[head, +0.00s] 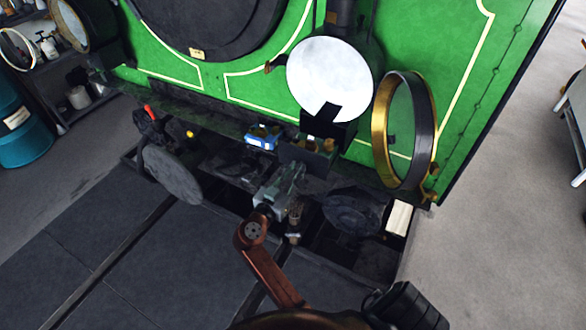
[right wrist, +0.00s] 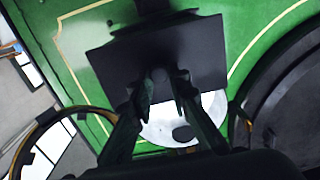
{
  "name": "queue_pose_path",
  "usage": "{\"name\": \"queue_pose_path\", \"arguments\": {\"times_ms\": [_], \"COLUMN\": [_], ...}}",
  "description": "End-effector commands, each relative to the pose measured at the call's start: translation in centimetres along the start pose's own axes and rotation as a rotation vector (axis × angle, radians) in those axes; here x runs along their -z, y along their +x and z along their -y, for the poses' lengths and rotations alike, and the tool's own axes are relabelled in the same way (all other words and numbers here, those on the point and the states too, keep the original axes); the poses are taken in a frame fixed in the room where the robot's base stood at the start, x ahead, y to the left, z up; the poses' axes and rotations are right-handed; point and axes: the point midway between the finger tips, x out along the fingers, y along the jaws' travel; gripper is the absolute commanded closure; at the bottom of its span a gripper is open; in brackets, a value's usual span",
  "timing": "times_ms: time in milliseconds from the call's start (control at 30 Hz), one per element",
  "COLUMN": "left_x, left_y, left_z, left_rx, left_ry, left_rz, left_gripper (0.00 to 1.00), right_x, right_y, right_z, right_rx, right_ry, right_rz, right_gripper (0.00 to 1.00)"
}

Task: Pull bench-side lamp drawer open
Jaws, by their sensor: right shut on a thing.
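The lamp (head: 329,78), with a large white round face, stands on the front of the green tram. A dark drawer (head: 311,160) juts out below it, with small brass-coloured parts showing at its top. My right gripper (head: 294,168) reaches up to the drawer's front from below. In the right wrist view my right gripper (right wrist: 164,84) is shut on a dark handle in front of a flat dark panel (right wrist: 204,62); the fingers mostly hide the handle. The lamp's white face (right wrist: 180,128) shows partly behind the fingers. My left gripper is not in view.
A blue box (head: 263,136) sits on the ledge left of the drawer. An open brass-rimmed ring (head: 380,130) stands right of the lamp. A round buffer (head: 172,175) projects at left, and a white block (head: 399,217) lies at right. Grey floor (head: 480,240) at right is clear.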

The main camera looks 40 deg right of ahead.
Motion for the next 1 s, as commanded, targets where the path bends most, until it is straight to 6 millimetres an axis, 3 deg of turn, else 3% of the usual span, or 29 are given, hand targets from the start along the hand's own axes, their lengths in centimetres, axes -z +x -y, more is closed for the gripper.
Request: {"name": "queue_pose_path", "arguments": {"times_ms": [67,100,300,667,1000], "left_x": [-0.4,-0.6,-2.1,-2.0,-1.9], "left_y": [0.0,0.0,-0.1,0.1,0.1], "left_z": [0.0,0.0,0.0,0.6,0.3], "left_rx": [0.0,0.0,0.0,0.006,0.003], "left_ry": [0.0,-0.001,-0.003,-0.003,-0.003], "left_rz": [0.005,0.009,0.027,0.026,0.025], "left_gripper": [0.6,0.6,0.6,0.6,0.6], "right_x": [0.1,0.1,0.0,0.6,6.5], "right_y": [0.0,0.0,0.1,0.1,0.1], "right_z": [-0.1,-0.1,-0.1,-0.2,-0.1], "right_rx": [-0.004,-0.003,-0.002,-0.003,-0.002], "right_ry": [0.001,0.001,0.001,0.004,0.008], "right_rz": [-0.001,-0.001,0.0,-0.001,-0.001], "right_gripper": [1.0,0.81,0.67,0.67,0.67]}}
